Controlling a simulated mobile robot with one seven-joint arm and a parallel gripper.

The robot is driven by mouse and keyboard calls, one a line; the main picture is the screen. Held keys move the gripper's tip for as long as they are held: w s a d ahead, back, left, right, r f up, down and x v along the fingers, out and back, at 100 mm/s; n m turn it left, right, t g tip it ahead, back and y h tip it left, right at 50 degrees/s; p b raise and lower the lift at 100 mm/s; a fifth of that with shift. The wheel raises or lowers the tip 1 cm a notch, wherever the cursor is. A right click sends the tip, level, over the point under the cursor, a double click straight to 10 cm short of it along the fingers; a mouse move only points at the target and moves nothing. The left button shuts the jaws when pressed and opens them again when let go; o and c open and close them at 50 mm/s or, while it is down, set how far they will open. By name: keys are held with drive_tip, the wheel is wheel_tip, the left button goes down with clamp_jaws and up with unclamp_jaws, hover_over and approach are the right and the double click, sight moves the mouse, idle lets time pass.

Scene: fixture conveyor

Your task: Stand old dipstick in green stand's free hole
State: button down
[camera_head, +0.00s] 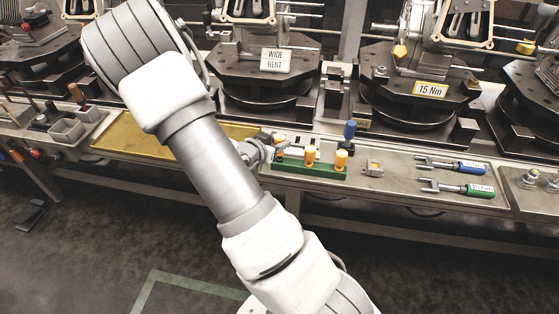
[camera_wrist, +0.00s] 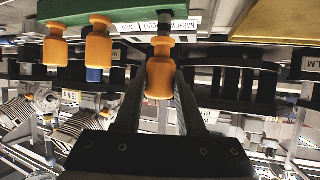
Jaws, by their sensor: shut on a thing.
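The green stand (camera_head: 312,168) lies on the bench edge, right of my forearm. It also shows upside down along the top of the wrist view (camera_wrist: 120,24). Two orange-handled dipsticks stand in it (camera_head: 311,155) (camera_head: 341,160); their handles show in the wrist view (camera_wrist: 98,48) (camera_wrist: 55,46). My gripper (camera_wrist: 160,85) is shut on a third orange-handled dipstick (camera_wrist: 160,72), at the stand's left end in the head view (camera_head: 280,138). Its short dark part meets the stand's outline in the wrist view. I cannot tell whether its tip is in a hole. My forearm partly hides the gripper in the head view.
A blue-topped piece (camera_head: 350,131) stands just behind the green stand. A small metal block (camera_head: 373,169) and two fork-ended tools, blue (camera_head: 465,167) and green (camera_head: 470,189), lie to the right. A yellow mat (camera_head: 130,138) lies left. Heavy dark fixtures stand behind.

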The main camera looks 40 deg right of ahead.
drive_tip(key=shift+f+b, duration=0.9)
drive_tip(key=shift+f, duration=0.4)
drive_tip(key=shift+f, duration=0.25)
idle(0.4)
drive_tip(key=shift+c, duration=2.1)
unclamp_jaws()
drive_tip(key=p+v, duration=0.4)
drive_tip(key=v, duration=1.3)
drive_tip(key=shift+a, duration=0.25)
